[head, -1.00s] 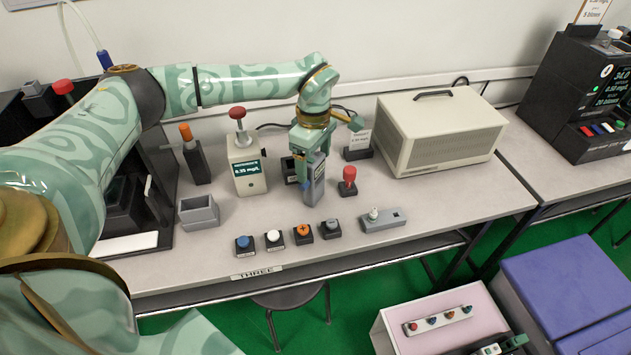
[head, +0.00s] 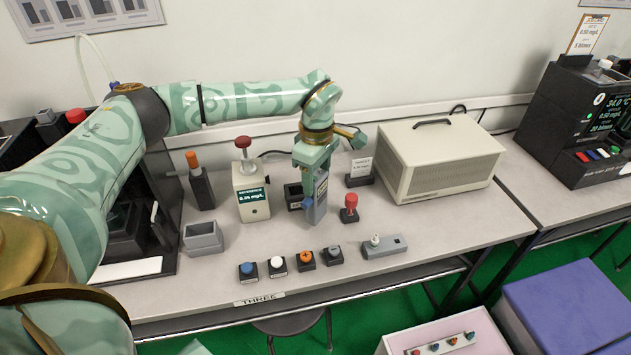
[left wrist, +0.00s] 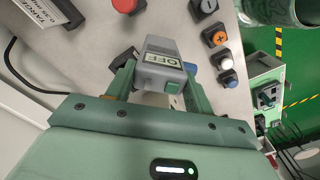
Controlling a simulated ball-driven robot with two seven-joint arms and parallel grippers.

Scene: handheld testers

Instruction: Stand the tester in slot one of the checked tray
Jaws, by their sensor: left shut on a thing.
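The tester in hand is a grey handheld block (head: 320,203). In the left wrist view the tester (left wrist: 163,62) shows an OFF label and a green button, with a blue part just behind its right side. My left gripper (head: 314,172) is shut on it and holds it upright over the middle of the table. I cannot tell whether its lower end touches the table. The left wrist view shows the fingers (left wrist: 158,88) on both sides of it. I cannot make out a checked tray or its slot one. My right gripper is not in view.
A red-knobbed block (head: 349,208) stands close right of the tester. Several button blocks (head: 305,260) line the front edge. A meter box (head: 251,197), an open grey box (head: 203,238) and a large beige case (head: 438,160) stand around.

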